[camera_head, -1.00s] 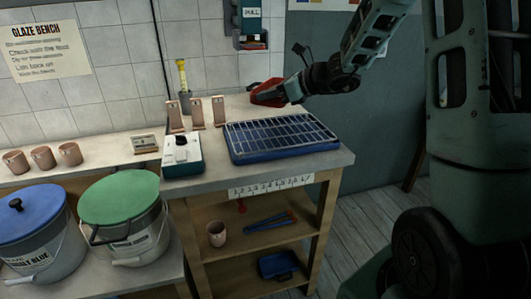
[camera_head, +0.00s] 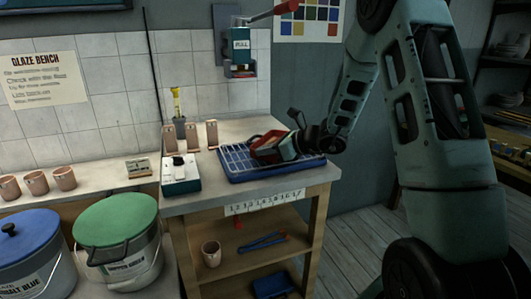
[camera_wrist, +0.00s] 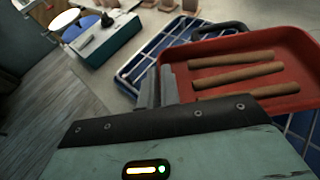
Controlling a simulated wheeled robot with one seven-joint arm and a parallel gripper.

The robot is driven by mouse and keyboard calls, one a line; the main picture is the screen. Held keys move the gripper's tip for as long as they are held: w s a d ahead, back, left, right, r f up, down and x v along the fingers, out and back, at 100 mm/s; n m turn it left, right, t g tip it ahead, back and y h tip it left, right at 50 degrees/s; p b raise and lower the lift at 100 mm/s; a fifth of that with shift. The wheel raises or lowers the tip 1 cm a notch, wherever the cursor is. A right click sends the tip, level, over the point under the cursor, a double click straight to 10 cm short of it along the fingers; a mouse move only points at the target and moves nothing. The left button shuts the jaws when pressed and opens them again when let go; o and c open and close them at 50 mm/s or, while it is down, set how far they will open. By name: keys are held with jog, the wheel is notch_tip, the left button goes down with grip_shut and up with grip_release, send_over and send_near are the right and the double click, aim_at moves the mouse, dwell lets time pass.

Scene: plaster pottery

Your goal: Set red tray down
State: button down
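The red tray (camera_head: 263,138) is over the blue tray with a wire rack (camera_head: 234,170) on the bench top. In the wrist view the red tray (camera_wrist: 237,48) holds three brown sticks (camera_wrist: 237,79) lying side by side, and a dark handle shows at its far edge. My gripper (camera_wrist: 157,88) is at the red tray's near left edge, its fingers close together and apparently shut on it; the exact grip is partly hidden. In the head view my gripper (camera_head: 282,148) covers part of the red tray. I cannot tell whether the red tray touches the rack.
A white and teal scale-like box (camera_head: 181,176) stands left of the rack. Several clay tiles (camera_head: 195,136) and a yellow-handled tool in a pot (camera_head: 178,105) stand behind. Lidded buckets (camera_head: 117,228) are at the lower left. A red-armed dispenser (camera_head: 241,45) hangs on the wall above.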

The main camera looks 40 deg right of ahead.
jog(key=shift+f, duration=0.25)
jog(key=shift+f, duration=0.15)
jog(key=c, duration=1.6)
grip_release()
jog(key=shift+r, duration=0.2)
